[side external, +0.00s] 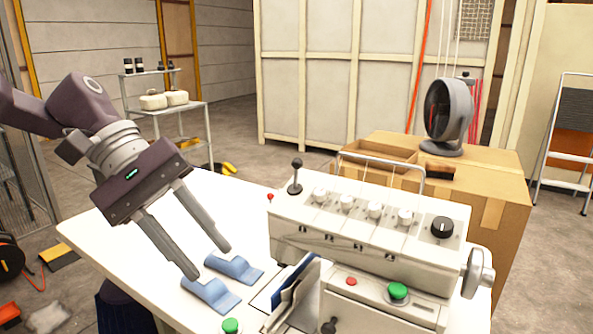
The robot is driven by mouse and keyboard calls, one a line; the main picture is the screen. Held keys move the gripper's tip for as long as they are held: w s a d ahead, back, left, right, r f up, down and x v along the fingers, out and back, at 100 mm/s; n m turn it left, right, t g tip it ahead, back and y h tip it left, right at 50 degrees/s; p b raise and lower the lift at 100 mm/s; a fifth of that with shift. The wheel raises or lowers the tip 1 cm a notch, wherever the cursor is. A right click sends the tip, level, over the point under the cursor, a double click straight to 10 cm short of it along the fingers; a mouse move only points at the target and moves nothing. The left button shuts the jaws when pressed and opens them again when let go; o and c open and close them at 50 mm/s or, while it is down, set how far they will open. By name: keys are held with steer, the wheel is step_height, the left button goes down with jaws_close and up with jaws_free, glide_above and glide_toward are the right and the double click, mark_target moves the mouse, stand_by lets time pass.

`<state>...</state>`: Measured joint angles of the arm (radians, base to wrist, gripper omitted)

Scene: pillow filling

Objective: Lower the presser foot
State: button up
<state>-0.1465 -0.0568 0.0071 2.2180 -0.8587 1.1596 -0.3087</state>
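A white sewing-type machine (345,250) stands on the white table, with a row of pale dials and a black dial on top. A lever with a black ball knob (296,172) rises upright from its top left corner. A presser foot cannot be clearly made out. A smaller black knob (329,325) shows low on the machine's front. My gripper (208,262) is open, its two fingers spread and pointing down above or beside two curved blue pieces (236,268) on the table, left of the machine.
Dark blue and grey folded material (292,294) stands against the machine's front left. Green buttons (398,291), a red button (351,281) and a handwheel (478,272) are nearby. A cardboard box (490,205) bearing a fan (449,112) is behind. The table (150,225) is clear at left.

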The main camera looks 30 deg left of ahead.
steer(key=w+n+h, duration=0.3)
steer(key=w+n, duration=0.2)
steer(key=w, duration=0.4)
steer(key=n+t+h, duration=0.3)
steer(key=n+t, duration=0.5)
steer(key=n, duration=0.3)
glide_toward(296, 169)
steer(key=w+d+f, duration=0.2)
steer(key=d, duration=0.1)
steer(key=shift+t, duration=0.3)
steer(key=x, duration=0.6)
steer(key=shift+w+a+r, duration=0.1)
steer(key=shift+a+r, duration=0.05)
steer(key=shift+r, duration=0.1)
steer(key=shift+w+d, duration=0.15)
steer(key=shift+d, duration=0.1)
steer(key=shift+c, duration=0.4)
jaws_close()
steer(key=shift+r, duration=0.1)
